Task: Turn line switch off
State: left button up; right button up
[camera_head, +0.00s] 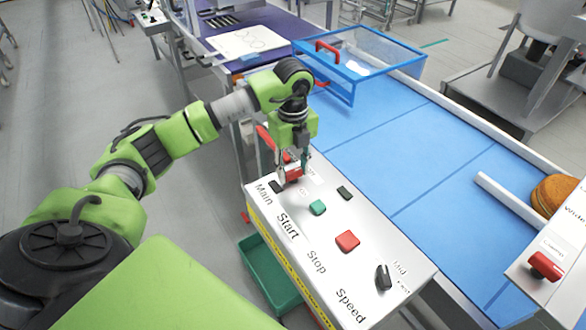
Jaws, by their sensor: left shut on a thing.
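A control panel (372,277) with a sloped white face stands in front of me, lettered Main, Start, Stop and Speed. My left gripper (290,177) points down at its far left end, by the Main label. It is shut on a red switch handle (293,171), which the fingers partly cover. I cannot tell the switch's exact position. A green button (318,207), a red button (347,240) and a black knob (383,277) sit nearer on the panel. My right gripper is not in view.
A blue conveyor belt (400,150) runs behind the panel, with a clear blue-framed guard box (395,50) over its far end. A brown round item (555,195) lies at right, near a second panel with a red knob (545,265). A green bin (268,275) is below.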

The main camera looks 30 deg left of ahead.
aim_at(293, 171)
pick_arm(q)
jog(key=shift+w+n, duration=0.1)
jog(key=shift+n, duration=0.4)
jog(key=shift+o, duration=0.2)
jog(key=shift+a, duration=0.1)
jog(key=o, duration=1.1)
jog(key=shift+r, duration=0.1)
notch_tip(293, 171, up, 12)
jog(key=shift+f, duration=0.1)
